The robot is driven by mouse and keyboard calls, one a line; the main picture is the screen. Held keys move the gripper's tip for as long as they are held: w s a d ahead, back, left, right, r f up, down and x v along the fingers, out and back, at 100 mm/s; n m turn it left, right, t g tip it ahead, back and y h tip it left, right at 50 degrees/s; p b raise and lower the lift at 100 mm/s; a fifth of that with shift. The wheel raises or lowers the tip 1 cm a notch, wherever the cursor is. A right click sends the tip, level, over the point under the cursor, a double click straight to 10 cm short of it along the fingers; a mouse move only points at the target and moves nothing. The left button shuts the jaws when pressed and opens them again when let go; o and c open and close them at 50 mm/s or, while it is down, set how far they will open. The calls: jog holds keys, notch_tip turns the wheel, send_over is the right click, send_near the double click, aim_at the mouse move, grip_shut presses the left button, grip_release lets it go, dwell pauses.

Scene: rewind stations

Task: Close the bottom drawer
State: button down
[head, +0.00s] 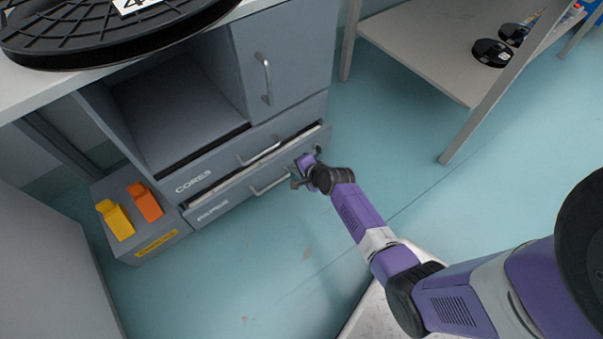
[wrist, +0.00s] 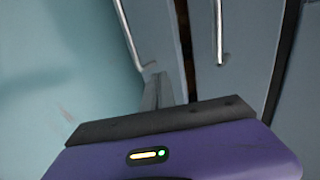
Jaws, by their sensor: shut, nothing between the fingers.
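The bottom drawer (head: 236,199) is the lowest front of the grey cabinet. It stands out a little, with a narrow gap along its top edge. Its bar handle (head: 270,186) runs along the front and also shows in the wrist view (wrist: 131,36). My gripper (head: 299,172) is shut and empty at the right end of this drawer's front, just right of the handle. In the wrist view the fingers (wrist: 158,92) are together and point at the drawer front; whether they touch it I cannot tell.
The CORES drawer (head: 214,174) with its own handle (head: 258,151) is directly above, below an open compartment (head: 180,110). A grey box (head: 149,248) with yellow and orange pieces stands left of the cabinet. A shelf table (head: 420,50) stands at upper right. The floor in front is clear.

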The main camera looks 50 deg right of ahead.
aim_at(279, 154)
jog(key=w, duration=0.1)
jog(key=w+f+b, duration=0.1)
jog(key=w+d, duration=0.1)
jog(key=shift+w+f+b, duration=0.25)
jog(key=shift+w+b, duration=0.1)
jog(key=shift+w+d+r, duration=0.1)
jog(key=shift+w+d, duration=0.15)
jog(key=shift+w, duration=0.45)
jog(key=shift+w+d+r, duration=0.1)
jog(key=shift+w+r, duration=0.05)
jog(key=shift+w, duration=0.15)
jog(key=shift+w+d, duration=0.15)
jog(key=shift+w, duration=0.35)
jog(key=shift+w+d, duration=0.15)
jog(key=shift+w, duration=0.35)
